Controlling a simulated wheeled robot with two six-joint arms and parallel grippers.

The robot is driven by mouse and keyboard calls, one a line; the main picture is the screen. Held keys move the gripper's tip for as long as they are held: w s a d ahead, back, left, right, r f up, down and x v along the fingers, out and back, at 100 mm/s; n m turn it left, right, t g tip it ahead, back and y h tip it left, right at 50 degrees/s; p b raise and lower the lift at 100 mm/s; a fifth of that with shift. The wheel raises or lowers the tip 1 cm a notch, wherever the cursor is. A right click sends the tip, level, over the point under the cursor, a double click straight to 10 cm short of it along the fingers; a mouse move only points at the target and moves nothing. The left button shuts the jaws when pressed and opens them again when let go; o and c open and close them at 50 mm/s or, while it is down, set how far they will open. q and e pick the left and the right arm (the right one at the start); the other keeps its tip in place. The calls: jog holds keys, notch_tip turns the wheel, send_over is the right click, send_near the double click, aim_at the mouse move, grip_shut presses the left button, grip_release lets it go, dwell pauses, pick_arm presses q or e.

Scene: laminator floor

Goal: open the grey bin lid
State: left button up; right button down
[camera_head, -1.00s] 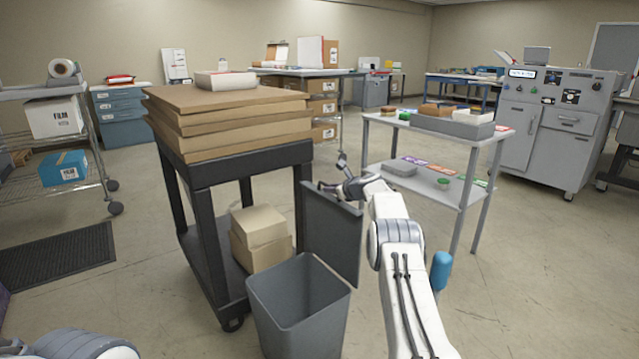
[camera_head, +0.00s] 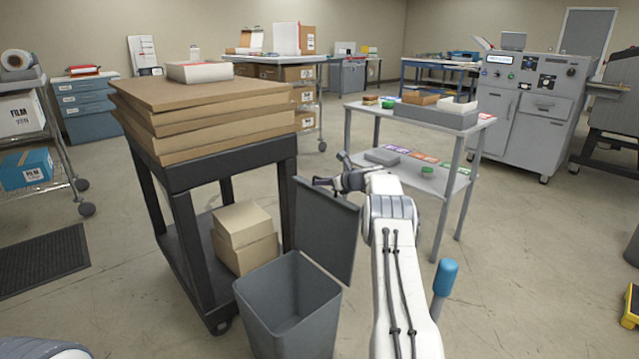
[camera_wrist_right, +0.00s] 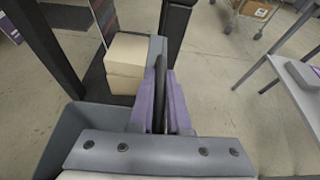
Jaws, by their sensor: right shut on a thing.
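The grey bin (camera_head: 305,335) stands on the floor beside the black cart, and its inside shows from above. Its grey lid (camera_head: 325,235) stands steeply up at the bin's back right edge, so the bin is open. My right gripper (camera_head: 325,182) is at the top edge of the lid, shut on it. In the right wrist view, the purple fingers (camera_wrist_right: 162,105) close on both sides of the thin lid edge, and part of the bin (camera_wrist_right: 68,130) shows at left. Only a bit of my left arm shows at the bottom left; its gripper is out of view.
The black cart (camera_head: 240,152) with stacked brown boards (camera_head: 210,115) and cartons (camera_head: 245,240) is close on the left of the bin. A grey two-shelf table (camera_head: 440,180) stands behind and right of my right arm. The floor at the right is mostly clear.

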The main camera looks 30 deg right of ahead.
jog(key=c, duration=0.9)
grip_release()
jog(key=shift+s+d+r, duration=0.2)
jog(key=shift+s+d, duration=0.05)
jog(key=shift+d, duration=0.15)
jog(key=shift+s+d, duration=0.1)
jog(key=shift+d, duration=0.1)
jog(key=shift+s+a, duration=0.1)
jog(key=shift+s+r, duration=0.2)
jog(key=shift+s, duration=0.3)
notch_tip(320, 180, up, 4)
jog(key=f, duration=0.1)
send_over(348, 201)
jog(key=shift+r, duration=0.25)
